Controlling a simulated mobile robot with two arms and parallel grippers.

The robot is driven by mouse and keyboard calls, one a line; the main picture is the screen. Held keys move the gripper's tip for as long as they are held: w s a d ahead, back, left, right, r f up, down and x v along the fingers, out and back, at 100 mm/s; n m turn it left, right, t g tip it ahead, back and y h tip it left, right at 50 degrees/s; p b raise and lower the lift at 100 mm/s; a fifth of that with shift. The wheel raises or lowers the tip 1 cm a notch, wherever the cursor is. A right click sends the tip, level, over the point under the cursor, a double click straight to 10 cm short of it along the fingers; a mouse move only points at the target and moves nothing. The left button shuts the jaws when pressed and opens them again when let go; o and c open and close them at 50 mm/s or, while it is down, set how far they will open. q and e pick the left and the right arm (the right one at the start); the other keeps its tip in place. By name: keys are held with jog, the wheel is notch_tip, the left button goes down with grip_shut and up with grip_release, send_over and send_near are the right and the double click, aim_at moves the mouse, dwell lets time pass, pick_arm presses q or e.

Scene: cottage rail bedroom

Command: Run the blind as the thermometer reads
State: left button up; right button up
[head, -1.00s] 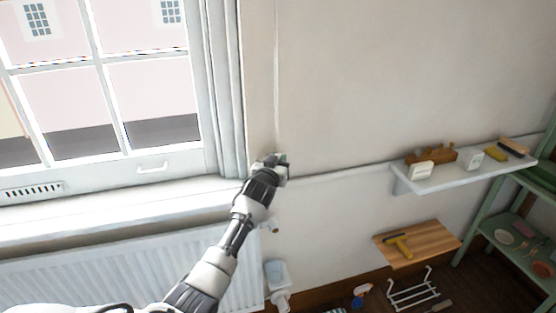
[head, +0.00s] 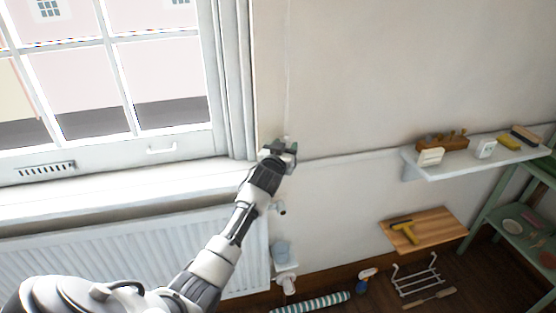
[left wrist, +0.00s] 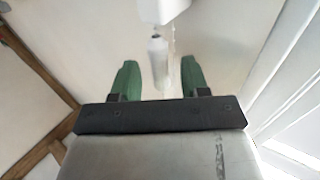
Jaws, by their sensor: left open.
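A thin pale cord (head: 289,70) hangs down the wall right of the window (head: 110,80). My left gripper (head: 284,147) is in front of the wall at the cord's lower part. In the left wrist view, its two green fingers (left wrist: 159,66) are open. A white cylindrical piece (left wrist: 158,55) shows in the gap between them, below a white block (left wrist: 162,8) and beside a thin beaded strand. I cannot tell whether a finger touches it. The blind's fabric is not seen. No thermometer can be made out for certain. My right gripper is not in view.
A white wall shelf (head: 480,166) holds small white boxes and a wooden rack. Below it are a wooden board (head: 440,229) with a yellow-handled tool and a wire rack (head: 418,280). A radiator (head: 130,250) stands under the window sill. A green shelf unit is at right.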

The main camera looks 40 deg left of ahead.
pick_arm(q)
jog(key=v, duration=0.9)
jog(key=shift+f, duration=0.1)
jog(key=s+d+f+m+g+h, duration=0.1)
jog(key=s+d+f+g, duration=0.25)
jog(key=f, duration=0.95)
jog(key=s+d+f+m+g+h, duration=0.15)
jog(key=s+f, duration=0.35)
jog(key=f, duration=0.7)
jog(key=s+d+f+m+g+h, duration=0.1)
jog(key=s+d+f+g, duration=0.3)
jog(key=f, duration=0.9)
jog(key=s+d+f+g, duration=0.2)
jog(key=s+f, duration=0.4)
jog(key=s, duration=0.7)
jog(key=s+d+f+m+g+h, duration=0.1)
jog(key=s+d+f+g, duration=0.1)
jog(key=s+f, duration=0.5)
jog(key=s+d+f+m+g, duration=0.1)
jog(key=s+d+f+g, duration=0.2)
jog(key=s, duration=1.5)
notch_tip(320, 180, down, 4)
jog(key=shift+s+r, duration=0.2)
jog(key=shift+s, duration=0.2)
